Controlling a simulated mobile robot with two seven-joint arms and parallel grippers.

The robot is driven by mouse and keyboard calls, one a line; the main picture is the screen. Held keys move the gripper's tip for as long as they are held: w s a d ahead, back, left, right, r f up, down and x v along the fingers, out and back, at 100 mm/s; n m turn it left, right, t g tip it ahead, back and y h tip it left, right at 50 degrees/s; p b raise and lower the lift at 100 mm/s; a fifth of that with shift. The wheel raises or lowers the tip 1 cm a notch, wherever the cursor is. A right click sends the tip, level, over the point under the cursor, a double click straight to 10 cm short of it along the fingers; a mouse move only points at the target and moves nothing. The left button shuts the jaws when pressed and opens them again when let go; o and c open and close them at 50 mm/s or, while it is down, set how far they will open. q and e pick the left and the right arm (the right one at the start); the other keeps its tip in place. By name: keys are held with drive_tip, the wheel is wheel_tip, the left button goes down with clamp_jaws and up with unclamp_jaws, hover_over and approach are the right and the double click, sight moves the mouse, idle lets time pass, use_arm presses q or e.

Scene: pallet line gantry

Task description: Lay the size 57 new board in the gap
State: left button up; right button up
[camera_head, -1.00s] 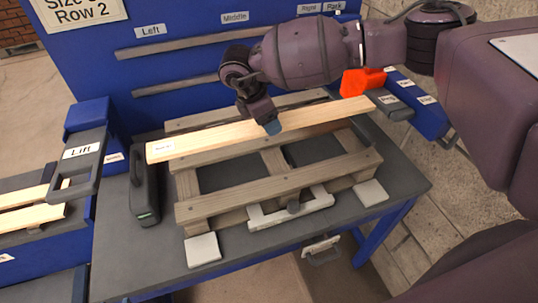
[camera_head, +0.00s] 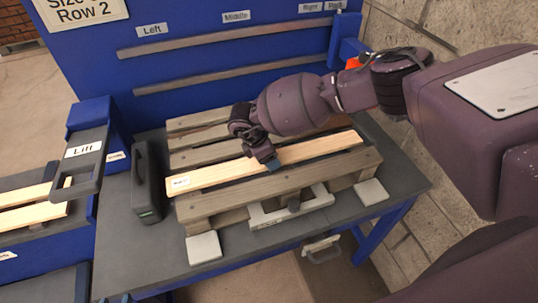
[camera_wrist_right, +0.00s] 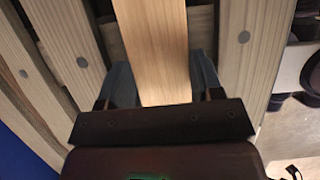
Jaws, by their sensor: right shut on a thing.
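The new board (camera_head: 320,149), pale and clean with a white label at its left end, lies along the pallet between the older grey-brown slats. The label is too small to read. The pallet (camera_head: 285,188) sits on the grey table. My right gripper (camera_head: 273,164) is shut on the board near its middle. In the right wrist view, the board (camera_wrist_right: 155,45) runs between the two fingers (camera_wrist_right: 160,85), with nailed older slats on both sides. I cannot tell whether the board rests fully on the pallet's bearers. My left gripper is not in view.
A white clamp frame (camera_head: 290,207) stands at the pallet's front edge, with white pads (camera_head: 204,248) near its corners. A dark case (camera_head: 145,185) stands to the left. A grey "Lift" handle (camera_head: 82,165) is farther left. The blue rack panel (camera_head: 230,55) rises behind.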

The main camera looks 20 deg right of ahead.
drive_tip(key=o, duration=1.1)
drive_tip(key=shift+f, duration=0.1)
